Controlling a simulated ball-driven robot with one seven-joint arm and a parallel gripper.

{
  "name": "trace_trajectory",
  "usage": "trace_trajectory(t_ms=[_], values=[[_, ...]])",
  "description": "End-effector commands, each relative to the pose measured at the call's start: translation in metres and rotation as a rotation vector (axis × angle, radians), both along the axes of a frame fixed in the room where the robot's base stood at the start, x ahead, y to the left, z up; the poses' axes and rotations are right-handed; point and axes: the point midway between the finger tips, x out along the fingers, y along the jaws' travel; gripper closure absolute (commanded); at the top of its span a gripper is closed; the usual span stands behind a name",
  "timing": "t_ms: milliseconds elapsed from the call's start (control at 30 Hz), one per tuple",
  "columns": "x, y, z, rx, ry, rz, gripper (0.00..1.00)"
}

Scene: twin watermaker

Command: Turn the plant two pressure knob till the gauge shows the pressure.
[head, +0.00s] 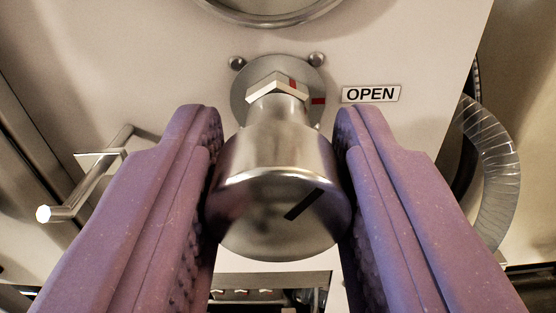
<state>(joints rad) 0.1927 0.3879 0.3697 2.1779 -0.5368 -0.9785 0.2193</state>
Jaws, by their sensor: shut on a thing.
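The pressure knob (265,222) is a round brushed-metal cylinder with a dark slanted mark on its face. The mark on the knob face points up and to the right. At the top edge, only the lower rim of a round metal fitting (265,15) shows; no gauge reading is visible.
An OPEN label (371,94) is right of the knob. A metal handle (88,180) sticks out at the left. A clear ribbed hose (492,170) curves past the panel's right edge. An opening (265,294) with small fittings lies below.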

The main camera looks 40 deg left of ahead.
Motion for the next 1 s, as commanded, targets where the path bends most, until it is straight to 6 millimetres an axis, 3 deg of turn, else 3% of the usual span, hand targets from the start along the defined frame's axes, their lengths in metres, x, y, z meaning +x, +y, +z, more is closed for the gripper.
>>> trace_trajectory(t_ms=[333, 367, 467, 767, 1000], values=[[0.0, 0.0, 0.0, 0.068, 0.046, 0.0, 0.93], [0.0, 0.0, 0.0, 0.068, 0.046, 0.0, 0.58], [0.0, 0.0, 0.0, 0.067, 0.045, 0.0, 0.38], [-0.002, -0.002, 0.0, 0.067, 0.045, -0.001, 0.38], [-0.033, -0.023, 0.001, 0.065, 0.047, -0.003, 0.38]])
